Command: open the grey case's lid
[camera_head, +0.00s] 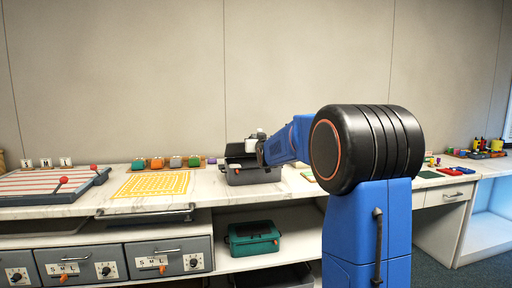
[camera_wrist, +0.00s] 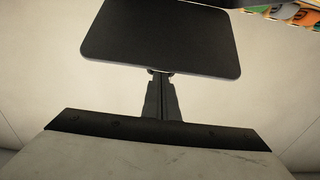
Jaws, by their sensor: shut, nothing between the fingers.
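The grey case (camera_head: 256,177) stands on the white counter, left of my arm in the head view. Its dark lid (camera_head: 234,149) appears raised at the back, with a dark opening in front of it. My gripper (camera_head: 253,146) is just above the case, its fingertips too small to make out there. In the wrist view a dark flat panel with rounded corners, seemingly the lid (camera_wrist: 160,38), lies at the fingertips of my gripper (camera_wrist: 160,78). The fingers are together with nothing between them. I cannot tell whether they touch the panel.
A green box (camera_head: 252,238) sits on the shelf below.

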